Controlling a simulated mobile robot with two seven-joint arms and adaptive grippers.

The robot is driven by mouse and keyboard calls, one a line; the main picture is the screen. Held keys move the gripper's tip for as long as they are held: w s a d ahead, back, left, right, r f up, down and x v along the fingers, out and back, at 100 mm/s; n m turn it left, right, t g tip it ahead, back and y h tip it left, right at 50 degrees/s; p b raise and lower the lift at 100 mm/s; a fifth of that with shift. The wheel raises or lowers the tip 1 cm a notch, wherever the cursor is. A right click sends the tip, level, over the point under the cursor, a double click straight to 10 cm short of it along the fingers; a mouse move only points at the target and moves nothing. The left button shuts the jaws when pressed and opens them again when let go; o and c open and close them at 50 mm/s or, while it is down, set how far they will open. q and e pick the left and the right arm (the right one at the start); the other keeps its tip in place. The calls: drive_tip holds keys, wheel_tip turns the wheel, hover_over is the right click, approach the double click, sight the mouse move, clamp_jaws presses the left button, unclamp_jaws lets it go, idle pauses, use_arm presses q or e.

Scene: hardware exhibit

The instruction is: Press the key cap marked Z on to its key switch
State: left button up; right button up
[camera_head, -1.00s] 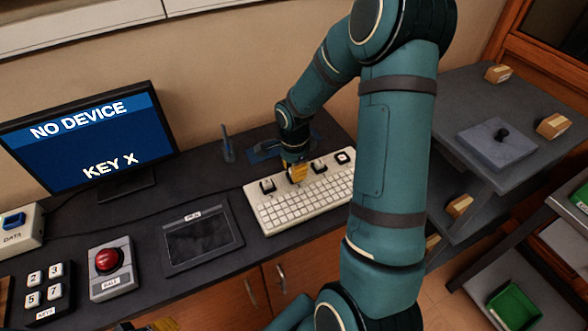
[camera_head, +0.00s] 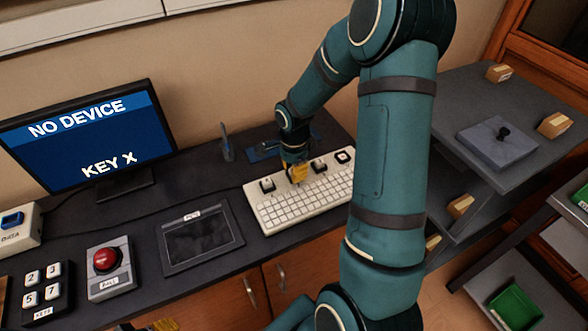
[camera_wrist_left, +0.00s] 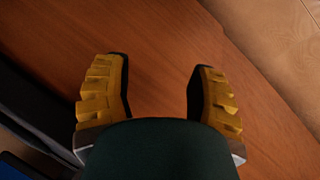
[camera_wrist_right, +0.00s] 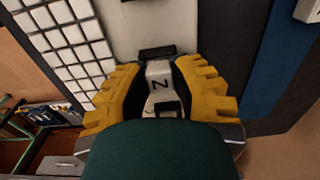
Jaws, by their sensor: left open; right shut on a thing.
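The pale key cap marked Z (camera_wrist_right: 158,82) sits between the fingers of my right gripper (camera_wrist_right: 160,68) in the right wrist view. That gripper is shut on it. In the head view my right gripper (camera_head: 298,174) is at the upper part of the white keyboard (camera_head: 305,200), between dark-based key positions. Whether the cap touches a switch is hidden by the fingers. My left gripper (camera_wrist_left: 158,85) is open and empty above a brown wooden surface in the left wrist view. Only a bit of it shows at the head view's bottom edge.
The monitor (camera_head: 90,140) reads NO DEVICE, KEY X. A dark tablet (camera_head: 202,237), a red ball device (camera_head: 107,262) and a numbered key block (camera_head: 44,286) lie left of the keyboard. A blue mat (camera_head: 264,152) lies behind it.

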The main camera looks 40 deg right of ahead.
drive_tip(key=o, duration=1.3)
drive_tip(key=shift+o, duration=0.2)
drive_tip(key=shift+r+p, duration=2.3)
drive_tip(key=shift+r, duration=1.2)
drive_tip(key=shift+f, duration=0.1)
